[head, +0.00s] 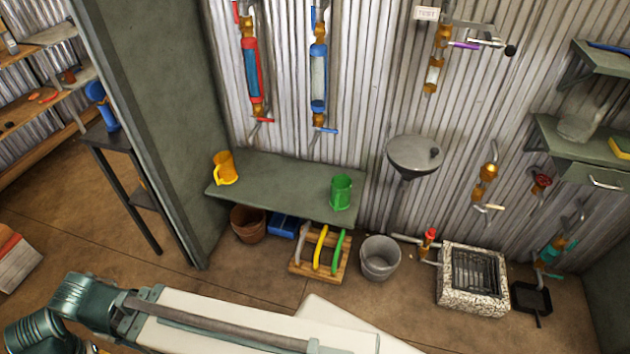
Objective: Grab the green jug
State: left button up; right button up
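The green jug (341,192) stands upright on the right end of a grey-green shelf (280,182) against the corrugated wall. A yellow jug (224,167) stands on the left end of the same shelf. One of my arms shows at the bottom left, with a teal joint and a long white link that runs to the right. Neither of my grippers is in the picture. Nothing touches the green jug.
Below the shelf are a terracotta pot (248,224), a blue box (284,225) and a wooden rack (320,264) with coloured handles. A grey bucket (380,258), a round basin (415,154) and a stone drain (472,281) are to the right. A partition (160,110) stands left.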

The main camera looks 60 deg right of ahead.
aim_at(341, 184)
jog(key=z, duration=1.75)
